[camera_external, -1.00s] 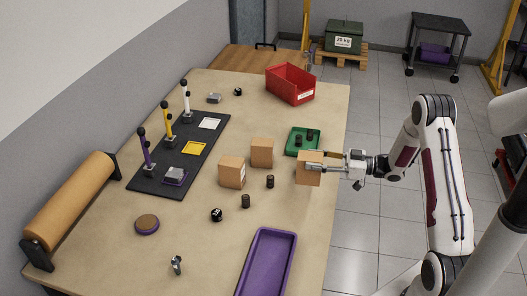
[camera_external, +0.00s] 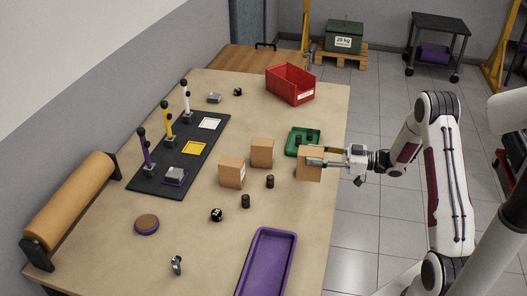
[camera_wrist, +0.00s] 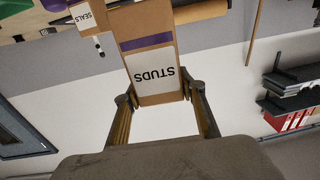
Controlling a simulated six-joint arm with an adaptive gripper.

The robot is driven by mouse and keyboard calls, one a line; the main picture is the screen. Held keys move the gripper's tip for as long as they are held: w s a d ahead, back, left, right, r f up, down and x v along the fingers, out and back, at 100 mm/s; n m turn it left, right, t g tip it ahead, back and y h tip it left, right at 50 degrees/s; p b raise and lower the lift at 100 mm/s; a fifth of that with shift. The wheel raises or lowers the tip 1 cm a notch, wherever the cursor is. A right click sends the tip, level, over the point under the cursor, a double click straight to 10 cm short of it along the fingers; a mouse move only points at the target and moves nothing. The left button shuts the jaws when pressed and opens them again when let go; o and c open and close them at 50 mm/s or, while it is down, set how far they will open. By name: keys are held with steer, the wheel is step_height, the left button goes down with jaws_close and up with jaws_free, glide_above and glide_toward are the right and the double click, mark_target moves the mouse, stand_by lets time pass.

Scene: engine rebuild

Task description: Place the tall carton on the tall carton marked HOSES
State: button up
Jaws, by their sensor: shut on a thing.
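My gripper (camera_external: 314,161) is shut on a tall brown carton (camera_external: 309,172) near the table's right edge. In the wrist view this carton (camera_wrist: 147,48) has a purple band and a white label reading STUDS, upside down. Two other tall cartons stand upright left of it: a nearer one (camera_external: 231,173) with a white label on its right side, and a farther one (camera_external: 262,153). The wrist view shows part of a carton labelled SEALS (camera_wrist: 88,18). No HOSES marking is readable in either view.
A green tray (camera_external: 294,142) with dark parts is just behind the held carton. Small dark cylinders (camera_external: 270,182) stand near the cartons. A purple tray (camera_external: 268,262) lies in front, a red bin (camera_external: 290,84) behind. A black board (camera_external: 150,182) with posts is at left.

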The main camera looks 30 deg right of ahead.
steer(key=shift+a, duration=0.55)
steer(key=w+a+r+n+g+y, duration=0.1)
steer(key=w+a+r, duration=0.25)
steer(key=a, duration=0.45)
steer(key=w+a+r+n+g+y, duration=0.1)
steer(key=w+a+r+g, duration=0.1)
steer(key=w+a, duration=0.45)
steer(key=w+a+r+m+t+h, duration=0.2)
steer(key=w+a+r+t, duration=0.2)
steer(key=w, duration=0.5)
steer(key=shift+w+a+r+m+h, duration=0.15)
steer(key=shift+w+r+m+h, duration=0.25)
steer(key=shift+r, duration=0.55)
step_height(320, 180, down, 6)
steer(key=shift+f, duration=0.15)
